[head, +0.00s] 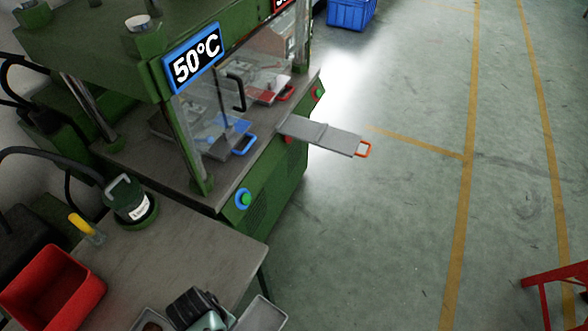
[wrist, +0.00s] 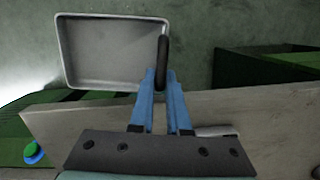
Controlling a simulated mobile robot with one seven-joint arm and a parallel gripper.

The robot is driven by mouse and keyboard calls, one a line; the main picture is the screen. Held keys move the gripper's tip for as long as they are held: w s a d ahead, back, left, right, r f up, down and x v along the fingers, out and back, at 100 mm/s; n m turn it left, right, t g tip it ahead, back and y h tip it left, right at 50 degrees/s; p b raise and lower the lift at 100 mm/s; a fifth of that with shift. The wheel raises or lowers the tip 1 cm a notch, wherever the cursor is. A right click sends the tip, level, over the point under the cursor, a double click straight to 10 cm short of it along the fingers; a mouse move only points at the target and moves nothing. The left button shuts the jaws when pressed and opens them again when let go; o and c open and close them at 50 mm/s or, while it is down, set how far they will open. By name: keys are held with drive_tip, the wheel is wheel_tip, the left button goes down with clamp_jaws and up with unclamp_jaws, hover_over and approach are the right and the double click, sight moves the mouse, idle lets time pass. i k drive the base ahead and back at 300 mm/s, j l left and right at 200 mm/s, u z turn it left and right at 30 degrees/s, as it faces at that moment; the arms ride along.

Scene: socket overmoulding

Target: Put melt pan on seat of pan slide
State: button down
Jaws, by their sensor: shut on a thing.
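The melt pan (wrist: 112,50) is a grey rectangular pan with raised walls and a black handle; its inside looks empty in the wrist view. My gripper (wrist: 160,76), with blue fingers, is shut on the black handle. The pan hangs past the table edge with the floor behind it. In the head view the pan (head: 262,315) shows partly at the bottom edge, right of my gripper's dark and teal body. A grey plate with an orange handle (head: 322,136), apparently the pan slide, sticks out from the green press. Its seat is not clearly distinguishable.
The green press (head: 262,180) carries a 50°C sign (head: 194,58), a clear guard, and blue- and red-handled plates. The table (head: 165,245) holds a red bin (head: 52,290), a green pot (head: 131,202) and a yellow-handled tool (head: 86,228). The floor at right is mostly clear.

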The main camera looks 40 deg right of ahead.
sight(303, 127)
drive_tip(key=l, duration=1.25)
drive_tip(key=i+u, duration=0.05)
